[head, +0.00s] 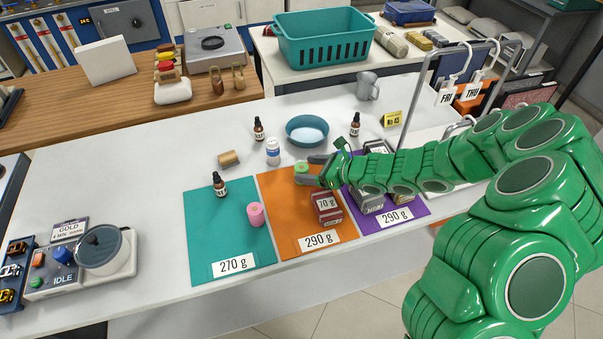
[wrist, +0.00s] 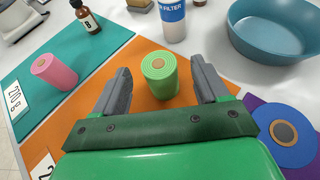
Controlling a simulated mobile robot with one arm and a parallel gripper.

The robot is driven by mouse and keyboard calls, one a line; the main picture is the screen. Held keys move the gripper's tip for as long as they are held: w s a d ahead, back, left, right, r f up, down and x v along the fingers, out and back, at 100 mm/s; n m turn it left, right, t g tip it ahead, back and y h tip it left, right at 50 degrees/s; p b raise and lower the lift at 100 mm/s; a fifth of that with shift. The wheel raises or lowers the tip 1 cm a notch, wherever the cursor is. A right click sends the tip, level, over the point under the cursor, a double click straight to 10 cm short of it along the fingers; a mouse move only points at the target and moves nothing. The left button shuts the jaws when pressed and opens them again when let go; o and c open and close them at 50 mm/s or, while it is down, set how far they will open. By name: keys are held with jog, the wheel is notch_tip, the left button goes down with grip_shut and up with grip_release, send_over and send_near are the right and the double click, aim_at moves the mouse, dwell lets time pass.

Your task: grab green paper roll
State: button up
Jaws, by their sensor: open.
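The green paper roll (head: 301,168) stands upright on the orange mat (head: 283,230), near its back edge. In the wrist view the green roll (wrist: 158,72) shows its spiral top and brown core, between and slightly beyond my fingertips. My gripper (head: 316,169) is open, with one grey finger on each side of the roll; in the wrist view my gripper (wrist: 160,82) shows a gap between each finger and the roll. Nothing is held.
A pink roll (head: 255,214) stands on the teal mat (head: 205,250). A dark red 70 g block (head: 326,207) sits on the orange mat. A blue roll (wrist: 283,134) lies to the right. A filter can (head: 273,152) and blue bowl (head: 307,130) stand behind.

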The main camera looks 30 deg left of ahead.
aim_at(296, 169)
jog(key=shift+x, duration=2.55)
jog(key=shift+d, duration=0.1)
jog(key=c, duration=1.1)
jog(key=shift+o, duration=0.2)
